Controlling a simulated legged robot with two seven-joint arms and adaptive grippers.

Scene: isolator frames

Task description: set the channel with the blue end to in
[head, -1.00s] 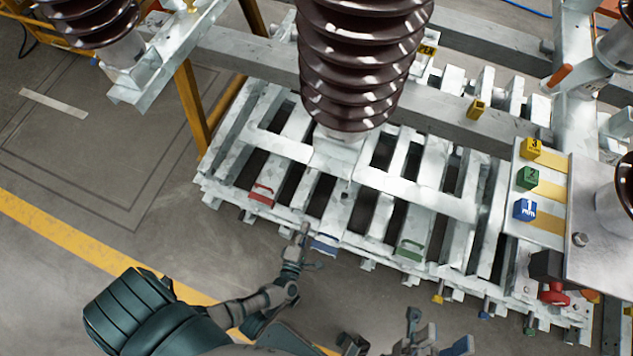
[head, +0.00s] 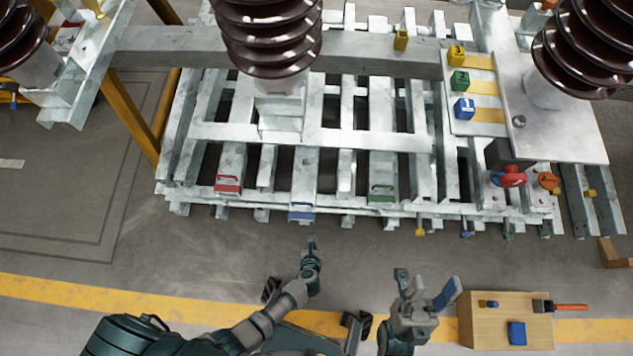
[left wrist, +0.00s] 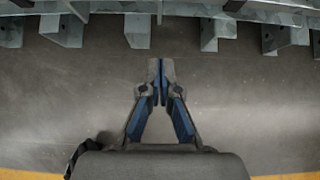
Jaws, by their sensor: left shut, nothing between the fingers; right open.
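The channel with the blue end (head: 301,212) lies among the pale metal channels of the frame, its blue end at the front edge. Its neighbours have a red end (head: 228,184) on the left and a green end (head: 382,193) on the right. My left gripper (head: 312,241) is shut and empty, just in front of the blue end and apart from it. In the left wrist view its closed fingers (left wrist: 160,68) point at the row of channel ends, with a gap of floor between. My right gripper (head: 427,287) is open and empty, lower right, over the floor.
Brown ribbed insulators (head: 268,40) rise above the frame. Numbered yellow, green and blue blocks (head: 464,108) sit on a panel at the right. A red knob (head: 512,177) is below them. A wooden box (head: 480,335) with tools stands at lower right. Floor in front is clear.

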